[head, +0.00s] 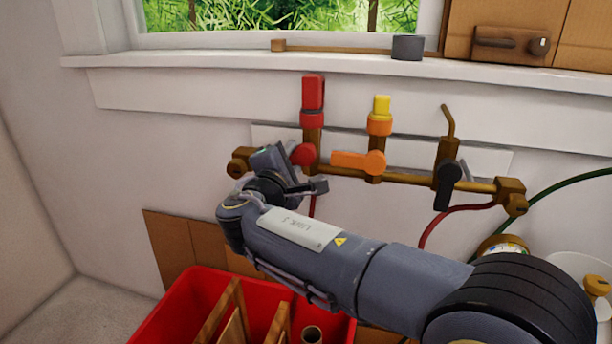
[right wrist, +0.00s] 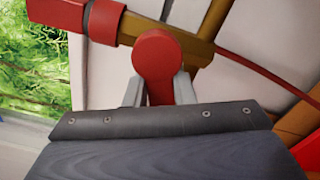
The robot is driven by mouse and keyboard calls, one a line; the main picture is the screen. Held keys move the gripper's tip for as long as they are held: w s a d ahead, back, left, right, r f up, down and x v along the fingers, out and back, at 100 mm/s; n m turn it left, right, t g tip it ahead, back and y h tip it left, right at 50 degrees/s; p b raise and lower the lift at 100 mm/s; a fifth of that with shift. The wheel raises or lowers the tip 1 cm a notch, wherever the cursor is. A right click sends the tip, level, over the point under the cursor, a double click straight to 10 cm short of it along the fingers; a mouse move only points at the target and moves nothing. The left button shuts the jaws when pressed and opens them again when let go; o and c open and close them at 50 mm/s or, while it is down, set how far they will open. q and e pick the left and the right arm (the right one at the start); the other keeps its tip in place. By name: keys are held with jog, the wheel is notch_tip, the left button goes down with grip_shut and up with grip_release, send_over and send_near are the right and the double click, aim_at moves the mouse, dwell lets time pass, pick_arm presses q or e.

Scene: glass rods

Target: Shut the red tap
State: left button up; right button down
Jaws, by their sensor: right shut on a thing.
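The red tap (head: 313,95) stands on the brass pipe at the wall, left of the orange and black taps. Its red handle has a round hub (head: 303,154), which also shows in the right wrist view (right wrist: 157,55). My right gripper (right wrist: 159,92) is shut on the handle's lever, one finger on each side. In the wrist view the lever points down from the hub, roughly across the tap's stem. In the head view my right gripper (head: 291,168) hides most of the lever. My left gripper is not in view.
The orange tap handle (head: 352,160) lies level, pointing left. The black tap handle (head: 447,185) points down. A red crate (head: 180,308) with wooden dividers is below my arm. A windowsill (head: 200,62) runs above. Red and green hoses hang at right.

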jog(key=shift+a+m+b, duration=0.1)
jog(key=shift+m+b, duration=0.65)
jog(key=shift+m, duration=0.05)
jog(key=shift+r+m+b, duration=0.25)
jog(key=shift+m+b, duration=0.35)
jog(key=shift+m, duration=0.1)
jog(key=shift+r+m+b, duration=0.2)
jog(key=shift+m+b, duration=0.4)
jog(key=shift+m, duration=0.1)
jog(key=c, duration=1.2)
grip_release()
jog(key=shift+r, duration=0.1)
jog(key=s+a, duration=0.1)
jog(key=s, duration=0.6)
jog(key=shift+s+a+p, duration=0.25)
jog(key=shift+s+p, duration=0.1)
jog(key=shift+p, duration=0.1)
